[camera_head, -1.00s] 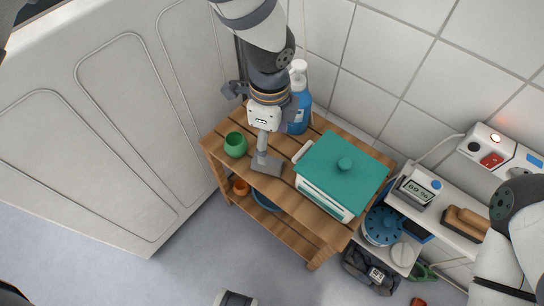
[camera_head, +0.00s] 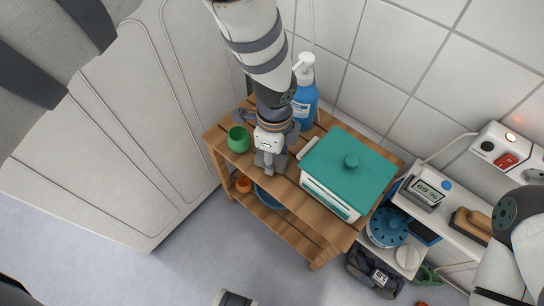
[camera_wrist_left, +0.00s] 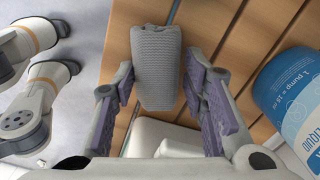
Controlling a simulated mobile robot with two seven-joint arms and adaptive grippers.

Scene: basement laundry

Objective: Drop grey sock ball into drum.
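In the left wrist view the grey knitted sock ball (camera_wrist_left: 157,65) sits between the two fingers of my left gripper (camera_wrist_left: 160,85). In the head view my left gripper (camera_head: 270,160) is over the front of the wooden shelf top (camera_head: 318,125), between the green cup and the teal-lidded box. The sock ball is hard to make out there. The drum does not show in either view. My right arm shows at the lower right, with its gripper out of frame.
The green cup (camera_head: 239,139), blue pump bottle (camera_head: 305,98) and teal-lidded box (camera_head: 350,170) stand close around the gripper. A white panelled surface (camera_head: 130,130) fills the left. A white tiled wall is behind. Grey floor (camera_head: 180,275) is clear in front.

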